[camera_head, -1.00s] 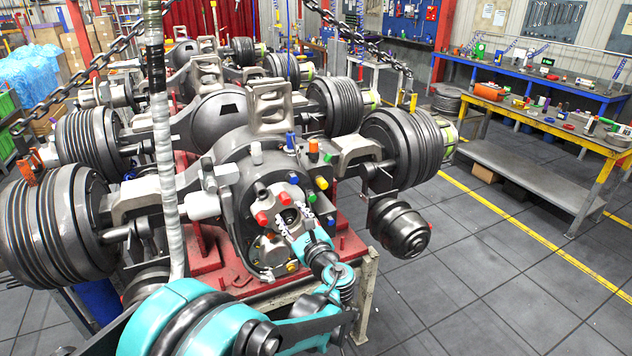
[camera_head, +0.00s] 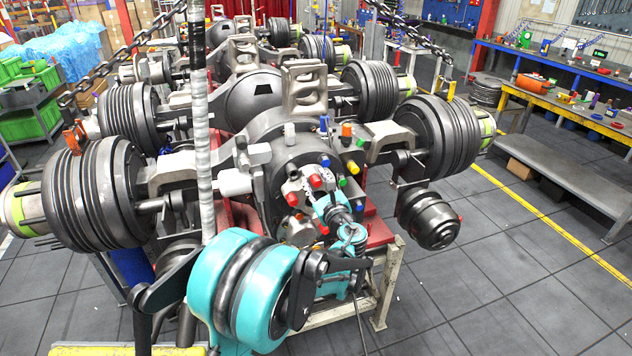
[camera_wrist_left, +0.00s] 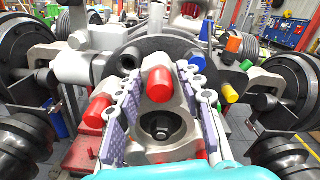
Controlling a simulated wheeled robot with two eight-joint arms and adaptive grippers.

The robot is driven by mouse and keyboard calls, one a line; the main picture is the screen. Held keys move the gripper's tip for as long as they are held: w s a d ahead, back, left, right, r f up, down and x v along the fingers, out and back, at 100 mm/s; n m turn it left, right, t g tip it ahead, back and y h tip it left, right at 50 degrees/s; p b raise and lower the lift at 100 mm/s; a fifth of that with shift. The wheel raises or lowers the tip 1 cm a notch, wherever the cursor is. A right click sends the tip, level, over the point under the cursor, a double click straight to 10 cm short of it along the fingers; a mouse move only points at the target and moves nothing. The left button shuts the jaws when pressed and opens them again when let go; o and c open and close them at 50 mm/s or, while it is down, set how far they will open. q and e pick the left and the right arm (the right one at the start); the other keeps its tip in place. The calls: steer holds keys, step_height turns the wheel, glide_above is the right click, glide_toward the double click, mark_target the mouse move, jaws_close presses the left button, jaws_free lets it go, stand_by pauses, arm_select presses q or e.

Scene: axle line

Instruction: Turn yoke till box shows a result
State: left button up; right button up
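The yoke (camera_wrist_left: 160,128) is a grey flange with a dark hub and nut at its middle, on the front of the nearest axle (camera_head: 285,150). Red caps sit around it. My left gripper (camera_head: 325,206) reaches the yoke from the front. In the left wrist view, the two purple-padded fingers (camera_wrist_left: 160,100) stand apart on either side of the yoke. I cannot tell whether both pads press on it. A small dark box with a green screen (camera_head: 600,54) stands on the back bench; its reading is too small to make out. My right gripper is not in view.
A black canister (camera_head: 428,218) hangs at right of the yoke. More axles stand behind.

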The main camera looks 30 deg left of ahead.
arm_select(q)
jaws_close()
steer(key=shift+w+d, duration=0.2)
steer(key=shift+w+d+f+m+b, duration=0.2)
steer(key=shift+w+d+m+b, duration=0.45)
steer(key=shift+m, duration=0.55)
steer(key=shift+w+d+f+m+b, duration=0.15)
steer(key=shift+w+d+m+b, duration=0.35)
steer(key=shift+w+m, duration=0.5)
steer(key=shift+w+d+f+m+b, duration=0.2)
steer(key=shift+w+d+m+b, duration=0.3)
steer(key=shift+m, duration=0.9)
steer(key=shift+w+d, duration=0.15)
steer(key=shift+d, duration=0.05)
steer(key=shift+o, duration=1.1)
jaws_free()
steer(key=shift+o, duration=1)
